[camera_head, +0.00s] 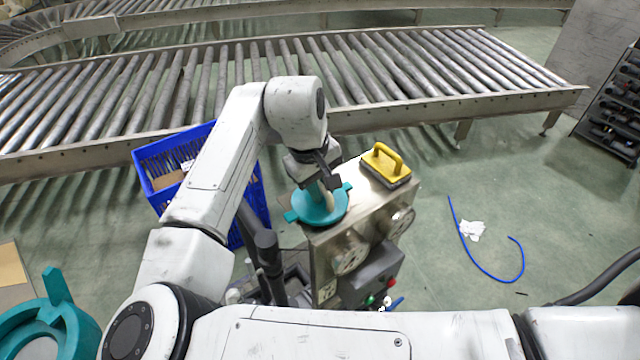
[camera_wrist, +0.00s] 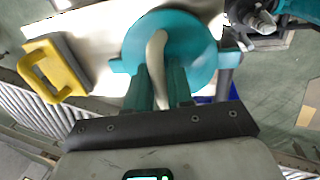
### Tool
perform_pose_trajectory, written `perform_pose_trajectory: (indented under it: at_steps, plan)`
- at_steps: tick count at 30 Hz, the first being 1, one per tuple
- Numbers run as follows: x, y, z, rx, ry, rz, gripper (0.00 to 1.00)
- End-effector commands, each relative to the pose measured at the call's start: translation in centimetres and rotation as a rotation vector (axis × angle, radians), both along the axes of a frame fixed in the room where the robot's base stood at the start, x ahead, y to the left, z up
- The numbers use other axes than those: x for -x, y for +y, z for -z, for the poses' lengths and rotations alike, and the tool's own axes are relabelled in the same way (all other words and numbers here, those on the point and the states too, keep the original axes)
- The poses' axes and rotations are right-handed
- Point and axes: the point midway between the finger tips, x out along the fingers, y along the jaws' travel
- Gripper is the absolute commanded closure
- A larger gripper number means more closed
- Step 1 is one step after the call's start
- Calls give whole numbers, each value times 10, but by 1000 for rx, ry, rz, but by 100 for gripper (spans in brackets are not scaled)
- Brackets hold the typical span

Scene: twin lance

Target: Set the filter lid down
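The filter lid (camera_head: 322,209) is a teal disc with side tabs and a pale curved handle. It is at the left end of the metal machine's top (camera_head: 352,187), with one tab past the left edge. I cannot tell whether it rests on the top or hangs just above it. The lid also shows in the wrist view (camera_wrist: 198,48). My gripper (camera_wrist: 160,75) has its two fingers on either side of the pale handle (camera_wrist: 157,50) and appears shut on it. In the head view my gripper (camera_head: 325,184) partly hides the lid.
A yellow-handled block (camera_head: 386,165) sits on the machine's top at the right. A blue crate (camera_head: 150,178) stands behind my arm. A teal round housing (camera_head: 50,325) is at the lower left. A roller conveyor (camera_head: 400,65) runs behind. A blue hose (camera_head: 480,268) lies on the floor.

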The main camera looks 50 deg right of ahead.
Motion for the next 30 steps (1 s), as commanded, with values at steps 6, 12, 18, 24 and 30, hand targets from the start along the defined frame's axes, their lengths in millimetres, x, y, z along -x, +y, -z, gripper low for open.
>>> perform_pose_trajectory:
  at_steps: [6,12,18,24,30]
  plan:
    - [0,0,-1,0,-1,0,57]
    - [0,0,-1,-1,-1,0,54]
    - [-1,1,-8,0,-2,0,54]
    - [-3,7,-41,2,-4,0,54]
    - [-5,15,-82,1,-4,0,54]
